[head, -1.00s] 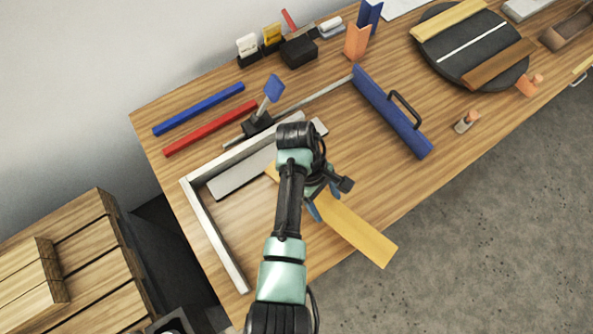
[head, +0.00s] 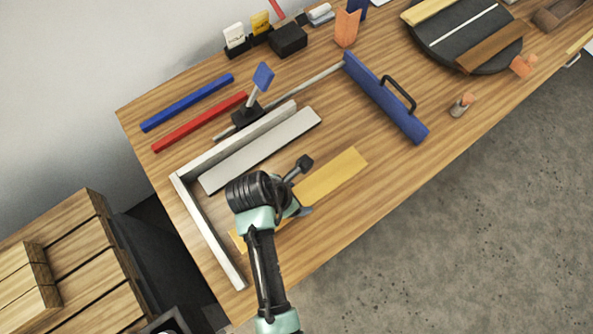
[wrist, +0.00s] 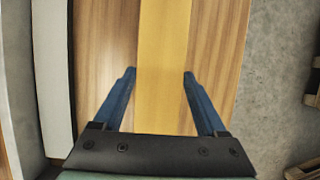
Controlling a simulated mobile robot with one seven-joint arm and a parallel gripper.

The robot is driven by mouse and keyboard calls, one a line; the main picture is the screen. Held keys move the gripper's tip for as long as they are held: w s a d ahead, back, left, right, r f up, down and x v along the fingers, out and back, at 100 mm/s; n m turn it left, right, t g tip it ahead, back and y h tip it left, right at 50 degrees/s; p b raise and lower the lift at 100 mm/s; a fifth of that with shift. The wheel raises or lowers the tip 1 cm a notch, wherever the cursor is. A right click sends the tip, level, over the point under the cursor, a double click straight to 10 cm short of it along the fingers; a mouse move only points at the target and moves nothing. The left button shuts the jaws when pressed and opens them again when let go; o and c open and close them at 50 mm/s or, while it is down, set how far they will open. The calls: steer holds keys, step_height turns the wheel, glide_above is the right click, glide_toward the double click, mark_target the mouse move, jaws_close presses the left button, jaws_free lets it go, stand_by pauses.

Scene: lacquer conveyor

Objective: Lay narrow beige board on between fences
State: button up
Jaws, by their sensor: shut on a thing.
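The narrow beige board (head: 335,175) is a flat yellowish strip, roughly parallel to the long arm of the silver L-shaped fence (head: 208,232). My gripper (head: 293,208) is shut on it across its width, and my wrist hides part of the board. In the wrist view the board (wrist: 163,50) runs away between the two blue fingers of my gripper (wrist: 159,75). I cannot tell whether it touches the table. A blue fence with a black handle (head: 378,95) stands to the right, apart from the board. A whitish board (head: 262,150) lies along the silver fence's long arm.
A blue strip (head: 188,102) and a red strip (head: 200,122) lie behind the silver fence. A clamp with a blue paddle (head: 262,77) stands near its far end. A small orange-topped item (head: 461,105) is right of the blue fence. The table (head: 330,225) has a bare front edge.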

steer(key=shift+f, duration=2.2)
steer(key=o, duration=1.6)
steer(key=shift+f, duration=0.1)
steer(key=shift+c, duration=0.2)
